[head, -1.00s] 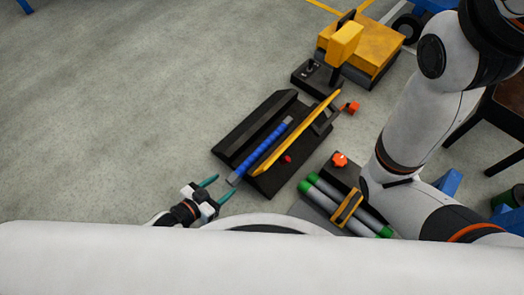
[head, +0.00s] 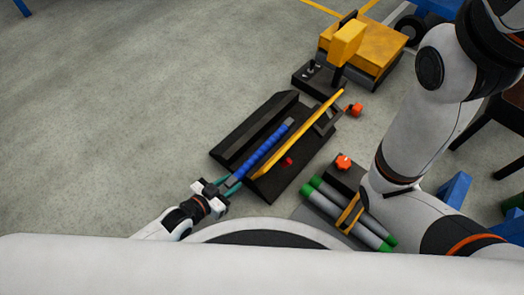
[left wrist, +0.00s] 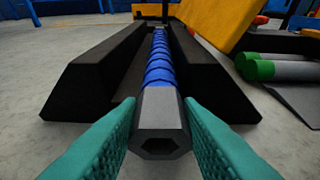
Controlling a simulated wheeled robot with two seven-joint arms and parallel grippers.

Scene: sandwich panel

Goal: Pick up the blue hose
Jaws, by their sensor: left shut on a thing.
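The blue hose (head: 261,150) lies lengthwise in the black tray (head: 229,142), with grey hexagonal ends. In the left wrist view the hose (left wrist: 160,72) runs straight away from the camera between two dark walls. My left gripper (head: 230,184) is at the near end of the hose. Its teal fingers (left wrist: 159,140) stand on both sides of the grey hexagonal end fitting (left wrist: 160,125) and are shut on it. The hose still lies along the tray. My right arm (head: 410,130) is at the right, and its gripper is not in view.
A yellow panel (head: 298,134) stands along the tray, right of the hose. Grey cylinders with green ends (head: 345,212) lie further right. A yellow machine (head: 368,52) stands at the back. The floor left of the tray is clear.

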